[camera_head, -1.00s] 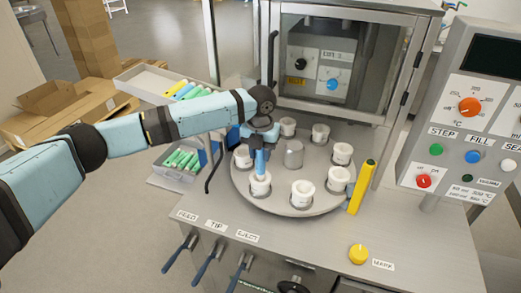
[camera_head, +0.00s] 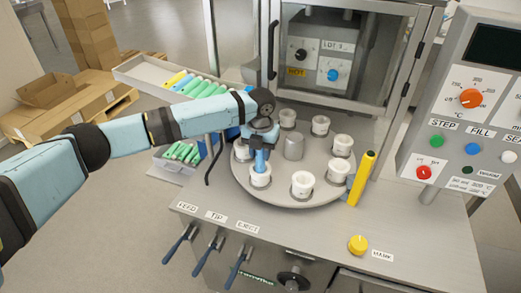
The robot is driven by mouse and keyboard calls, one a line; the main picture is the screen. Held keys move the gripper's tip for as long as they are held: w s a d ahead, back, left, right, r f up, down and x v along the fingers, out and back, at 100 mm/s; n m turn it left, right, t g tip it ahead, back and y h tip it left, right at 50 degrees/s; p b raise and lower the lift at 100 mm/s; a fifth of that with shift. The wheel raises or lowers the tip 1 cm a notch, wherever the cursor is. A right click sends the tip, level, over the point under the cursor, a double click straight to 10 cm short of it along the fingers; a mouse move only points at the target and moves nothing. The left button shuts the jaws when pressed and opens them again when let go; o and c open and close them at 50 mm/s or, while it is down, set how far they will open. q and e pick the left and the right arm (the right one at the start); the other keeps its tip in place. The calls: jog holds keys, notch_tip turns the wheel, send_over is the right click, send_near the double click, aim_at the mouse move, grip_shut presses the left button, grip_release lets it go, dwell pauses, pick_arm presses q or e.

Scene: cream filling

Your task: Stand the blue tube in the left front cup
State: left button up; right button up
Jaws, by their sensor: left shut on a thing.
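The blue tube (camera_head: 260,160) stands upright with its lower end in the white left front cup (camera_head: 260,178) on the round turntable (camera_head: 278,196). My left gripper (camera_head: 260,142) is above that cup, pointing down, and is shut on the upper part of the blue tube. How deep the tube sits in the cup is hidden by the cup's rim. My right gripper is not in view.
Several other white cups, such as the front one (camera_head: 302,184), ring a grey central post (camera_head: 293,147). A yellow post (camera_head: 361,178) stands right of the turntable. A tray of green, blue and yellow tubes (camera_head: 140,78) and a bin of green tubes (camera_head: 180,152) are at left.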

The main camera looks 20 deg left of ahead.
pick_arm(q)
jog(key=o, duration=1)
jog(key=shift+c, duration=0.2)
notch_tip(320, 180, up, 14)
jog(key=b, duration=0.1)
jog(key=shift+f, duration=0.15)
